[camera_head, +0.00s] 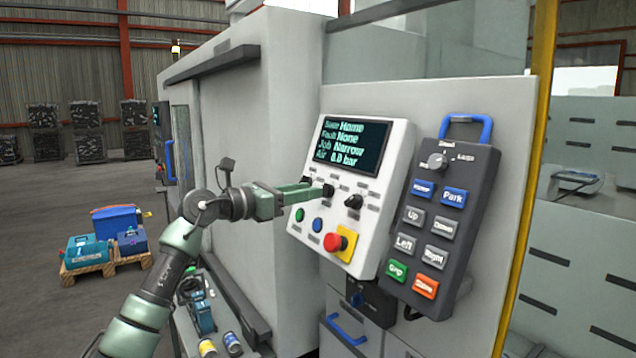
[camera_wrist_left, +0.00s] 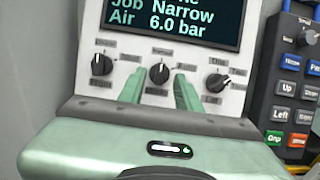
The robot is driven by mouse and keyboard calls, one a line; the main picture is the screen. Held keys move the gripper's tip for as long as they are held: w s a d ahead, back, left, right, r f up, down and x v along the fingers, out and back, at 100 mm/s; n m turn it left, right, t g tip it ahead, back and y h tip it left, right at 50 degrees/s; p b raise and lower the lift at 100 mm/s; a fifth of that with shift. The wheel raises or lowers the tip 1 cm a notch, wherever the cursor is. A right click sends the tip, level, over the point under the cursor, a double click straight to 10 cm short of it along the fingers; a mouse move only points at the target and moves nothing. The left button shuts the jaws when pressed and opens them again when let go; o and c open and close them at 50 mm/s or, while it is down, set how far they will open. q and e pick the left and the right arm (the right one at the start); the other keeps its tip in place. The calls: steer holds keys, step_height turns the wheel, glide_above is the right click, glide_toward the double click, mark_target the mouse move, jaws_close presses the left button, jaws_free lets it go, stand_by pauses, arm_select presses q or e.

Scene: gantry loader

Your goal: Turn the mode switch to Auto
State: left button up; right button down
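The control panel (camera_head: 345,150) carries a row of three black rotary knobs below its screen. The middle knob (camera_wrist_left: 159,73), which appears to be the mode switch, has small blurred labels around it; the one at its right looks like "Auto". Its white pointer mark points nearly straight up, slightly right. My left gripper (camera_head: 318,190) reaches in from the left at the knob row. In the left wrist view its two green fingers (camera_wrist_left: 161,88) stand apart on either side of the middle knob, with a small gap visible on each side. My right gripper is not in view.
The left knob (camera_wrist_left: 101,65) and right knob (camera_wrist_left: 215,82) sit close beside the fingers. Below are a green button (camera_head: 299,214), a blue button (camera_head: 317,225) and a red emergency stop (camera_head: 334,242). A dark pendant (camera_head: 440,225) hangs at the right.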

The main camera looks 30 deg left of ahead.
mark_target(326, 190)
arm_select(q)
steer(key=x, duration=0.3)
steer(key=shift+w+d+f+p, duration=0.1)
steer(key=shift+p, duration=0.25)
jaws_close()
